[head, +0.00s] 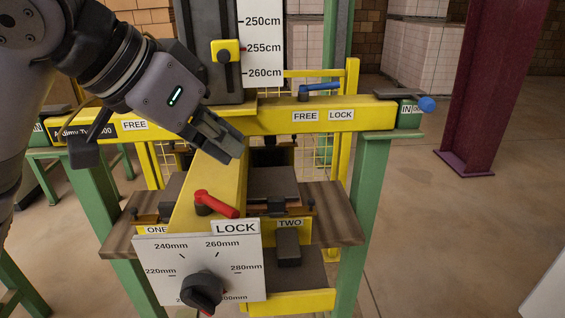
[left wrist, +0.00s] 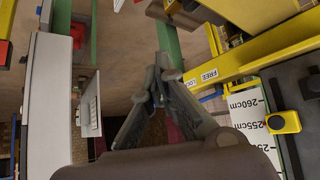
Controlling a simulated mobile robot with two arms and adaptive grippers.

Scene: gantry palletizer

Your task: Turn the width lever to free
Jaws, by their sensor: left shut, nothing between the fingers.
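No lever in view carries a readable "width" label. A red lever (head: 216,204) lies on the sloping yellow arm, just above a LOCK label (head: 236,228), its handle pointing to the right. A blue lever (head: 318,88) sits on the yellow crossbeam above FREE (head: 305,116) and LOCK (head: 341,114) labels, its handle pointing right. My left gripper (head: 232,146) is shut and empty, above and behind the red lever and apart from it. Its closed fingers also show in the left wrist view (left wrist: 158,72). My right gripper is out of view.
A white dial plate (head: 172,255) with a black knob (head: 202,291) stands in front, below the red lever. A height scale (head: 263,40) with a yellow pointer (head: 225,50) rises behind. Green posts (head: 357,230) and a wooden shelf (head: 335,215) flank the arm. Open floor lies right.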

